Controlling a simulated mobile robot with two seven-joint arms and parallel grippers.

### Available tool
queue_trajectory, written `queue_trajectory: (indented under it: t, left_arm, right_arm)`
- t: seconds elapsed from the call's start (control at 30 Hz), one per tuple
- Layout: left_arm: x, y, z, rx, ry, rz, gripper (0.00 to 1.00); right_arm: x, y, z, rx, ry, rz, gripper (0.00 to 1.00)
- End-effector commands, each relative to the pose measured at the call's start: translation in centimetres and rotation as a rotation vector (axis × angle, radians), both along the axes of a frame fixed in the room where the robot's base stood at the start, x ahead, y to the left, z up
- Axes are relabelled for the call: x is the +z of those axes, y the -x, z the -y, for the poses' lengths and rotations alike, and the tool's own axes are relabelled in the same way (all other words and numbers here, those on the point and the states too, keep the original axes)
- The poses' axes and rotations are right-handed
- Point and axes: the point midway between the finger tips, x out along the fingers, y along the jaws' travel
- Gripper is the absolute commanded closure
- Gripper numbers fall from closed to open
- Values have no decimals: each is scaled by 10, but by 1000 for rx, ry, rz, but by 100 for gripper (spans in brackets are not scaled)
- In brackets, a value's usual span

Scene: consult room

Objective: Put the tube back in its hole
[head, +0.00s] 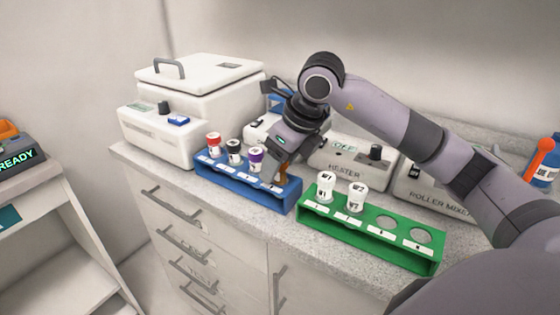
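A blue rack (235,187) stands on the counter. Three tubes stand upright in it, with red (213,139), black (233,145) and purple (256,154) caps. My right gripper (278,176) points down at the right end of the blue rack, just right of the purple-capped tube. It covers the rack's end position. A small orange-brown patch shows at its fingers; I cannot tell whether it is part of a tube or of the gripper. Whether the fingers are shut on something is unclear. My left gripper is out of view.
A green rack (372,240) holds two white-capped tubes (326,187) and has two empty round holes at right. Behind stand a white lidded machine (195,95), a heater (345,165) and a roller mixer (432,192). An orange-topped blue bottle (545,165) is at far right.

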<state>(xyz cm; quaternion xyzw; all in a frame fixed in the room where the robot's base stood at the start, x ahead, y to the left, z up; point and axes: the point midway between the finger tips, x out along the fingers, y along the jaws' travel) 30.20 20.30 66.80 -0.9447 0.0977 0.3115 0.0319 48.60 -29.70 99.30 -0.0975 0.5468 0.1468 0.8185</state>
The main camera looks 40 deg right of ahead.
Motion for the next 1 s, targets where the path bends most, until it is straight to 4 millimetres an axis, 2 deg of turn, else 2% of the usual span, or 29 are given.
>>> queue_trajectory:
  t: [0.23, 0.5, 0.7, 1.0]
  left_arm:
    - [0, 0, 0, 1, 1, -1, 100]
    - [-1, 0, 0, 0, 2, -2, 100]
    - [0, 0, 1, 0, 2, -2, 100]
    - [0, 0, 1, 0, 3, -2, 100]
  right_arm:
    - [5, 1, 1, 0, 0, 3, 38]
    - [44, 16, 6, 0, 2, 5, 38]
    - [64, 24, 9, 0, 0, 2, 38]
    - [66, 26, 10, 0, 0, 0, 38]
